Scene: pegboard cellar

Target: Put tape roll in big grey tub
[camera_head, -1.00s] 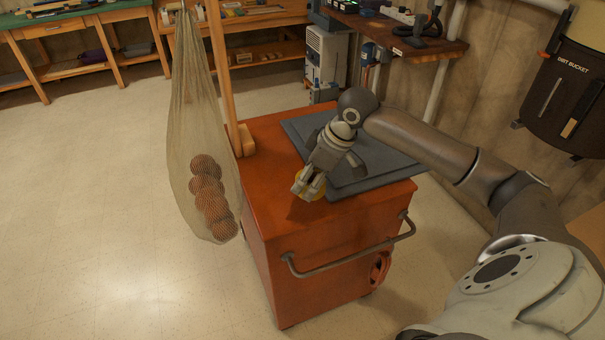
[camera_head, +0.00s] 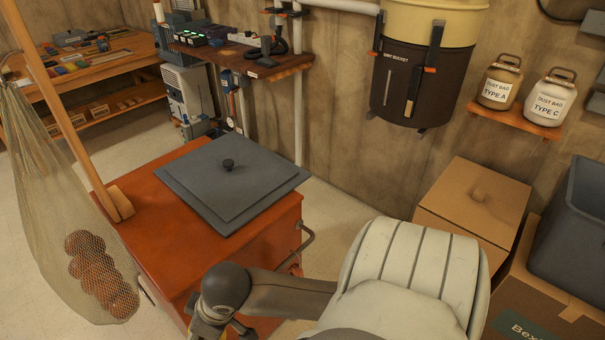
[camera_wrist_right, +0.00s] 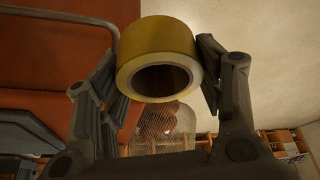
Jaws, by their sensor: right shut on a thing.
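The yellow tape roll (camera_wrist_right: 155,42) is held between the two fingers of my right gripper (camera_wrist_right: 160,62) in the right wrist view. The gripper is shut on it, with a finger at each side, and the roll's dark hollow core faces the camera. In the head view my right wrist is at the bottom, in front of the orange cart, and the fingers are mostly cut off. A big dark grey tub (camera_head: 572,232) stands on a cardboard box at the far right, partly cut off by the frame edge; its inside is only partly seen. My left gripper is not in view.
A grey lid with a knob (camera_head: 237,182) lies on the orange cart (camera_head: 165,232). A net of brown balls (camera_head: 98,275) hangs at left. A lidded cardboard box (camera_head: 470,205) stands left of the tub. A dirt bucket (camera_head: 412,85) and jar shelf (camera_head: 515,118) are on the wall.

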